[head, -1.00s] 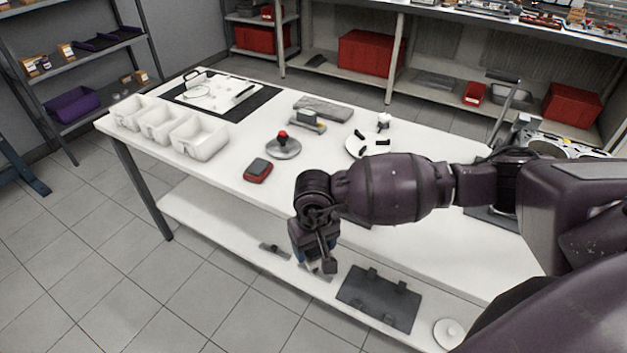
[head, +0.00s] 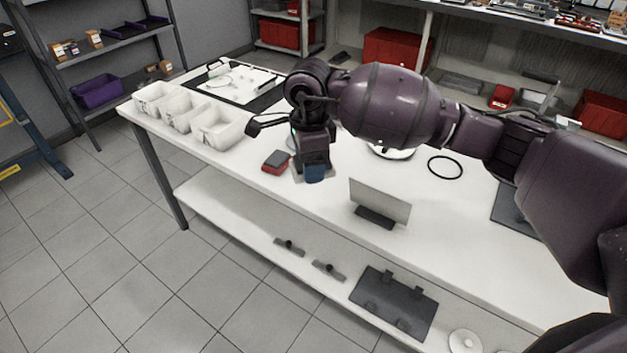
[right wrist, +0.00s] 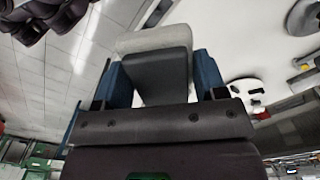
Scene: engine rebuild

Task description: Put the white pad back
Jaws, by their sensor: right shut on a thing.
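My right gripper (head: 314,172) is shut on the white pad, low over the front part of the white table (head: 235,165). In the right wrist view the white pad (right wrist: 153,38) shows as a dark grey block with a pale whitish layer at its far end, held between the blue fingers of the gripper (right wrist: 163,75). In the head view the wrist and fingers hide most of the pad, and I cannot tell whether it touches the table. My left gripper is not in view.
A red and grey block (head: 277,161) lies just left of my right gripper. A grey plate (head: 380,200) stands on a dark base to its right. White bins (head: 218,128) line the table's left end. A black ring (head: 445,167) lies farther right. My arm hides the table's middle.

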